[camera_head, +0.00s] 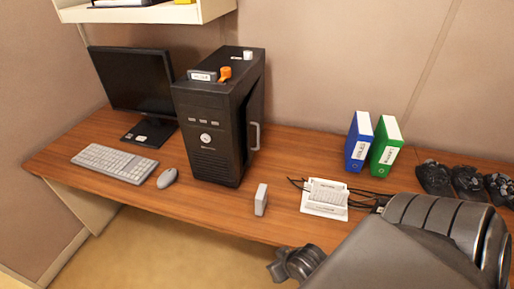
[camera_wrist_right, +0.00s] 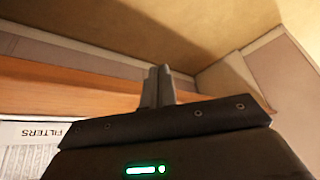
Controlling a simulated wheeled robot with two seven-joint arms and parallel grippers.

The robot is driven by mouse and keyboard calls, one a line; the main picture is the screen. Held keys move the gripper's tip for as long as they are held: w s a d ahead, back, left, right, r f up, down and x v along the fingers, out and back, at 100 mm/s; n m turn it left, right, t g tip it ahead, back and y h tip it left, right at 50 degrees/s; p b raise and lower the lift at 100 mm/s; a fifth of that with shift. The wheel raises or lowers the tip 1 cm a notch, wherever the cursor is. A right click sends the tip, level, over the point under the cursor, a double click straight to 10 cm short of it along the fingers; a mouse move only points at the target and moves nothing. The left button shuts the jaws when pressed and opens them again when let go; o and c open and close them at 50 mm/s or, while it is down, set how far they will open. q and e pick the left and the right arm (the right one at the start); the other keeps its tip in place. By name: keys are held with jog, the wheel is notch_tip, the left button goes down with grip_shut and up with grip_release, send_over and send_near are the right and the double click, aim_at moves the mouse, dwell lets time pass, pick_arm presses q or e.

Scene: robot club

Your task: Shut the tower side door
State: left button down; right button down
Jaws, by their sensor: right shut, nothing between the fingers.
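The black computer tower (camera_head: 208,140) stands upright on the desk, left of the middle in the head view. Its side door is on the right flank, with a grey vertical handle (camera_head: 256,136). The door seems to stand slightly out from the case; the exact gap is hard to tell. My right arm fills the lower right of the head view, to the right of and nearer than the tower. In the right wrist view my right gripper (camera_wrist_right: 159,86) is shut and empty, with fingers together, apart from the door. My left gripper is not in view.
A small white box (camera_head: 261,199) stands at the desk's front edge. Blue (camera_head: 359,142) and green (camera_head: 385,147) binders stand behind. A monitor (camera_head: 131,79), keyboard (camera_head: 115,163) and mouse (camera_head: 167,178) are left.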

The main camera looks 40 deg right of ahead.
aim_at(250, 142)
jog(key=w+d+r+m+t, duration=0.2)
jog(key=d+m, duration=0.1)
jog(key=w+d+r+m+t+h, duration=0.1)
jog(key=w+d+r+m+t, duration=0.1)
jog(key=d+m, duration=0.1)
jog(key=w+d+r+m+t, duration=0.2)
jog(key=d+m, duration=0.2)
jog(key=shift+d+r+h, duration=0.15)
jog(key=shift+d+h, duration=0.1)
jog(key=shift+h, duration=0.05)
jog(key=w+d+r+m+t, duration=0.2)
jog(key=d+r+m+t, duration=0.5)
jog(key=d+r, duration=0.15)
jog(key=w+p, duration=0.1)
jog(key=w, duration=0.6)
jog(key=w+p, duration=0.1)
jog(key=w, duration=0.7)
jog(key=w+a+p, duration=0.1)
jog(key=w+p, duration=0.1)
jog(key=w, duration=0.5)
jog(key=shift+w+r, duration=0.25)
jog(key=shift+r, duration=0.1)
jog(key=shift+w+a+f, duration=0.1)
jog(key=shift+w+a, duration=0.25)
jog(key=shift+w, duration=0.05)
